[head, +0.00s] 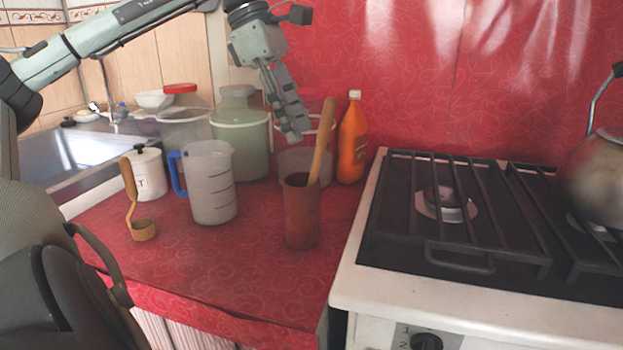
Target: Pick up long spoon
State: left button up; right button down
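A long spoon (323,142) with a wooden handle stands tilted in a brown cylindrical cup (301,222) on the red counter. Its lower end is hidden inside the cup. My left gripper (293,134) hangs from above, pointing down, just left of the handle's upper part in the picture. Its fingers overlap in this view, so I cannot tell how far apart they are. I see nothing held in it, and a depth gap to the spoon cannot be judged. My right gripper is not in view.
A measuring jug (209,190), a green-tinted lidded container (240,142), a white canister (148,173) and a small ladle (142,229) stand to the left. An orange bottle (352,140) is behind the cup. A stove (480,300) is on the right. The counter's front is clear.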

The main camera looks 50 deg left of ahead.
aim_at(317, 180)
pick_arm(q)
jog(key=x, duration=0.7)
jog(key=shift+w+d+f, duration=0.15)
jog(key=shift+w+d, duration=0.1)
jog(key=shift+d, duration=0.2)
grip_shut()
